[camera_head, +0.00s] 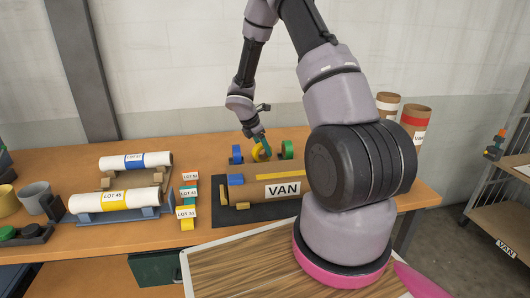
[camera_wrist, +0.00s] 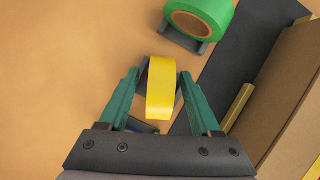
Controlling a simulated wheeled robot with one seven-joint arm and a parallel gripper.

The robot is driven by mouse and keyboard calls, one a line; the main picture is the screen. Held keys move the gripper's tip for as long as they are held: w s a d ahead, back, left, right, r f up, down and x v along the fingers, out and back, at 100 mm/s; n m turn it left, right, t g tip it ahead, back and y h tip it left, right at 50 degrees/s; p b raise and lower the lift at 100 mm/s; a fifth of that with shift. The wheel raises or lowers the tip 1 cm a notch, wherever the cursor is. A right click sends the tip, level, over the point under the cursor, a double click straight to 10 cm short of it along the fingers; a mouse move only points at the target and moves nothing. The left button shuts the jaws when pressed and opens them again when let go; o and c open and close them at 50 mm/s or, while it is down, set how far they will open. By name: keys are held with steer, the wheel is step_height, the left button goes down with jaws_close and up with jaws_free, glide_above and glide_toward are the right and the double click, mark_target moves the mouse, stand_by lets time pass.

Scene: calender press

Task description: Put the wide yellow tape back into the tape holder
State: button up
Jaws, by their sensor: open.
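The wide yellow tape (camera_wrist: 160,88) stands on edge between the two teal fingers of my gripper (camera_wrist: 159,78) in the wrist view. The fingers are open, one on each side, with narrow gaps at their tips. Dark grey holder parts (camera_wrist: 143,77) show beside and under the tape; I cannot tell whether it is fully seated. In the head view the yellow tape (camera_head: 258,153) is at the back of the table, partly hidden by my gripper (camera_head: 264,150). It sits between a blue tape (camera_head: 237,155) and a green tape (camera_head: 287,149).
The green tape (camera_wrist: 200,18) sits in a dark cradle close by. A cardboard tube labelled VAN (camera_head: 283,189) lies on a dark mat (camera_head: 235,216) in front. Labelled rolls (camera_head: 135,161) lie on racks at left. Bare table lies left of the tapes.

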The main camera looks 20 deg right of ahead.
steer(key=v, duration=1)
steer(key=shift+r, duration=0.15)
steer(key=s+r+m+t+y, duration=0.1)
steer(key=s+r+m, duration=0.4)
steer(key=r, duration=0.4)
steer(key=s+r+m+t+y, duration=0.1)
steer(key=s+r+m, duration=0.45)
steer(key=r, duration=0.25)
steer(key=s+a+r+m+t+y, duration=0.2)
steer(key=s+a+r+m, duration=0.1)
steer(key=s+r+m, duration=0.2)
steer(key=s+a+r+m+t+y, duration=0.2)
steer(key=s+r+m, duration=0.4)
steer(key=s+m, duration=0.3)
steer(key=s+a, duration=0.1)
steer(key=s, duration=0.2)
steer(key=shift+s+r+y, duration=0.25)
steer(key=shift+r+y, duration=0.05)
steer(key=shift+y, duration=0.1)
